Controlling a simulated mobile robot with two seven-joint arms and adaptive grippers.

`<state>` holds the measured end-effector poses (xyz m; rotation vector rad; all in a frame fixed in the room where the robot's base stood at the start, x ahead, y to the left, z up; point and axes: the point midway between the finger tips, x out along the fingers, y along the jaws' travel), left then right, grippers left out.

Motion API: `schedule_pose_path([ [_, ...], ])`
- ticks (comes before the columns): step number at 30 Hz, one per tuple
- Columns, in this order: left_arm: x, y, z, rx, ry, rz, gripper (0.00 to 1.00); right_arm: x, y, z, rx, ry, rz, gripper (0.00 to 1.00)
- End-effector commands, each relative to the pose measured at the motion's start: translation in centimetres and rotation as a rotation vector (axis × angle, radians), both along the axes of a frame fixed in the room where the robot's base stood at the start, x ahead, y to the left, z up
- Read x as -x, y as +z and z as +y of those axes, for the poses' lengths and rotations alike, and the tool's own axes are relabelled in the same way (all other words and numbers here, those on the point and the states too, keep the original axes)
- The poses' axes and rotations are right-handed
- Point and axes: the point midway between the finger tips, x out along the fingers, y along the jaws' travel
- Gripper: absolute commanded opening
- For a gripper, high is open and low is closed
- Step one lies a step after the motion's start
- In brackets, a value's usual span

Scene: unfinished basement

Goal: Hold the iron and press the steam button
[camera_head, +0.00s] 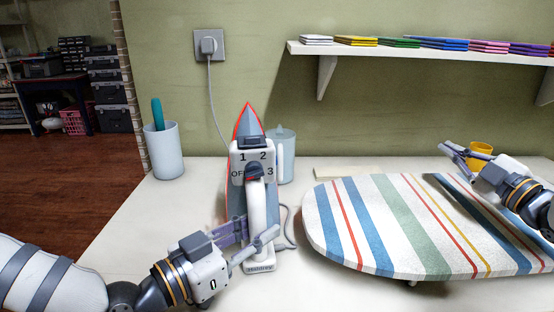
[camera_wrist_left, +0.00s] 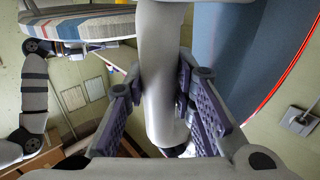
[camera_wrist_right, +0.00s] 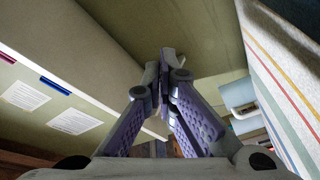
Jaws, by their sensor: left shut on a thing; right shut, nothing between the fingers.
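The iron (camera_head: 236,190) stands upright on its heel on the white table, with a red-edged grey-blue soleplate and a white body with a dial marked OFF, 1, 2 and 3. My left gripper (camera_head: 250,240) is shut on the iron's white handle (camera_head: 258,207). In the left wrist view the handle (camera_wrist_left: 160,80) runs between the two finger pads. My right gripper (camera_head: 456,153) is shut and empty, above the ironing board's far right side. The right wrist view shows its fingertips (camera_wrist_right: 166,65) together. I cannot make out the steam button.
A striped ironing board (camera_head: 390,225) fills the table's right side. A white cup with a teal item (camera_head: 162,150), a clear jug (camera_head: 285,155) and a yellow mug (camera_head: 481,154) stand on the table. A shelf (camera_head: 400,53) hangs above. A cord runs to a wall outlet (camera_head: 209,45).

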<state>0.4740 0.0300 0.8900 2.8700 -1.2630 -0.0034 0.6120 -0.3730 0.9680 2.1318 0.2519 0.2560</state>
Motion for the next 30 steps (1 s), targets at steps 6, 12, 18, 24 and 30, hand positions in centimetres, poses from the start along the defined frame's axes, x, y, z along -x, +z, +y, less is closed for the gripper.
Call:
schedule_pose_path([
  [6, 0.0, 0.0, 0.0, 0.000, 0.001, 0.000, 0.00, 1.0, 0.7, 10.8, -0.056, 0.277, 0.031, 0.00],
  [12, 0.0, 0.0, 0.0, 0.000, 0.001, 0.000, 0.00, 3.6, 1.2, 19.2, -0.094, 0.514, 0.068, 0.00],
  [18, 0.0, 0.0, 0.0, 0.000, 0.001, 0.000, 0.00, 5.6, 1.4, 23.4, -0.114, 0.642, 0.094, 0.00],
  [24, 0.0, 0.0, 0.0, 0.000, 0.001, 0.000, 0.00, 6.0, 1.4, 24.0, -0.116, 0.662, 0.099, 0.00],
  [30, 0.0, 0.0, 0.0, 0.000, 0.001, 0.000, 0.00, 6.0, 1.4, 24.0, -0.117, 0.660, 0.098, 0.00],
])
